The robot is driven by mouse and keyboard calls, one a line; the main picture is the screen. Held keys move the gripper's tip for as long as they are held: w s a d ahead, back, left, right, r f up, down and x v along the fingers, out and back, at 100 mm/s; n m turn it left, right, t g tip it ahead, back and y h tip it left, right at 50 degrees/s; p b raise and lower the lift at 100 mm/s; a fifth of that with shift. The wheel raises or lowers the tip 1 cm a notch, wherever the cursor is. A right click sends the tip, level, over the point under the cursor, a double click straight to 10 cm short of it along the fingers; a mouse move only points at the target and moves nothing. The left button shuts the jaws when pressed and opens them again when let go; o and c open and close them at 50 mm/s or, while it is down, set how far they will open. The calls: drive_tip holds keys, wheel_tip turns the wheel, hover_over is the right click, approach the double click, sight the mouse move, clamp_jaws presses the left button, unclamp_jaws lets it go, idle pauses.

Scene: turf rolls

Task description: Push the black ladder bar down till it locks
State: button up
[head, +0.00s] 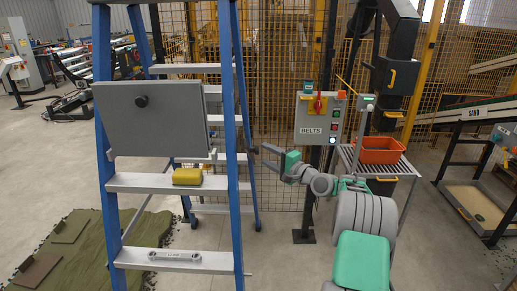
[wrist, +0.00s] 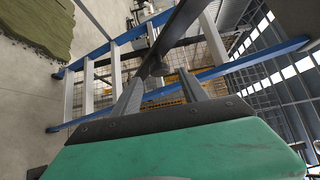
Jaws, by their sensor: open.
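A blue stepladder (head: 233,130) with grey steps stands open left of centre in the head view. It also shows sideways in the wrist view (wrist: 135,35). The black ladder bar (wrist: 178,27) runs diagonally across the wrist view, just beyond my fingers; its far end and any lock cannot be made out. In the head view the bar is hard to tell from the dark fence behind. My gripper (head: 263,158) is at the ladder's right side, with its fingers pointing left. In the wrist view my gripper (wrist: 158,88) is open, with nothing clearly between the fingers.
A yellow block (head: 187,176) and a wrench (head: 175,256) lie on ladder steps. A grey panel (head: 152,118) hangs across the ladder front. The BELTS control box (head: 318,118) is behind my arm. An orange bin (head: 380,150) stands right. Green turf (head: 85,245) covers the left floor.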

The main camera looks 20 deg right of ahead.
drive_tip(key=p+x, duration=0.1)
drive_tip(key=x, duration=0.4)
drive_tip(key=shift+c, duration=0.2)
clamp_jaws()
idle(1.1)
